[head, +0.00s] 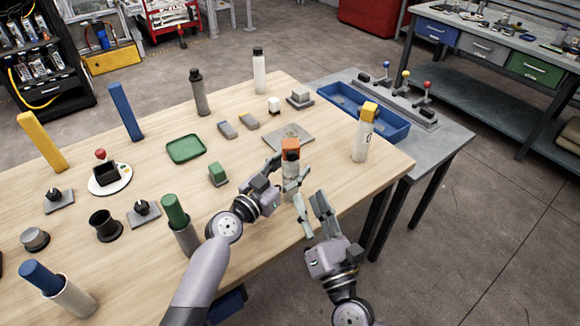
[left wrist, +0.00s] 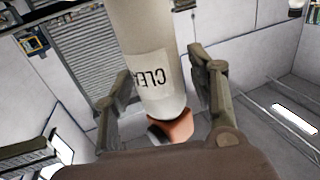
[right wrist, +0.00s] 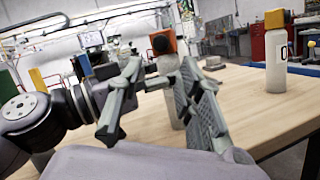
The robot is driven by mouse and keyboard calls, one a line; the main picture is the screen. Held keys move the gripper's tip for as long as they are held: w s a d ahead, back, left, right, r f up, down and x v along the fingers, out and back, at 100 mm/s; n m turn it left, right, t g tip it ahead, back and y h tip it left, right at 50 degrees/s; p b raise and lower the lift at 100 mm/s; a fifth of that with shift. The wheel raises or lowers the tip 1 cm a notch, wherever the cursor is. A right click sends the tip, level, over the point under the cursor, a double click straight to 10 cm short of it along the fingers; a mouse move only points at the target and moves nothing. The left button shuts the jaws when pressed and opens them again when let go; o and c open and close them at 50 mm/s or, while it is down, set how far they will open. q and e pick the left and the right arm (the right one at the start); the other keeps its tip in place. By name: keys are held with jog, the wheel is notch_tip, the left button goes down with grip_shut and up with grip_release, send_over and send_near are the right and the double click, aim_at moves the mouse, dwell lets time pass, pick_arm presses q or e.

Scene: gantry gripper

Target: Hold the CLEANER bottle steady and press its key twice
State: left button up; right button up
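The CLEANER bottle (head: 290,183) stands upright near the table's front edge, pale with an orange top (head: 290,150). Its label shows partly in the left wrist view (left wrist: 152,75), where the bottle appears upside down. My left gripper (head: 285,182) has its fingers on either side of the bottle body; a narrow gap shows beside one finger, so I see no firm grip. My right gripper (head: 318,208) is open and empty, in front of the bottle and lower right of it. In the right wrist view the orange top with a round dark key (right wrist: 162,43) shows beyond the open fingers.
A white bottle with a yellow top (head: 362,135) stands to the right. A green block (head: 218,174), a green tray (head: 186,149) and a green-topped cylinder (head: 178,222) are to the left. A grey plate (head: 288,138) lies behind the bottle. A blue tray (head: 375,122) is on the side bench.

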aim_at(292, 156)
pick_arm(q)
grip_shut()
pick_arm(e)
grip_shut()
dwell(0.6)
dwell(1.0)
jog(key=w+a+r+g+y, duration=0.2)
jog(key=w+a+g+y, duration=0.1)
jog(key=w+g+y, duration=0.4)
jog(key=shift+a+r+g+y, duration=0.15)
jog(key=shift+r+g+y, duration=0.15)
jog(key=shift+y, duration=0.8)
dwell(0.4)
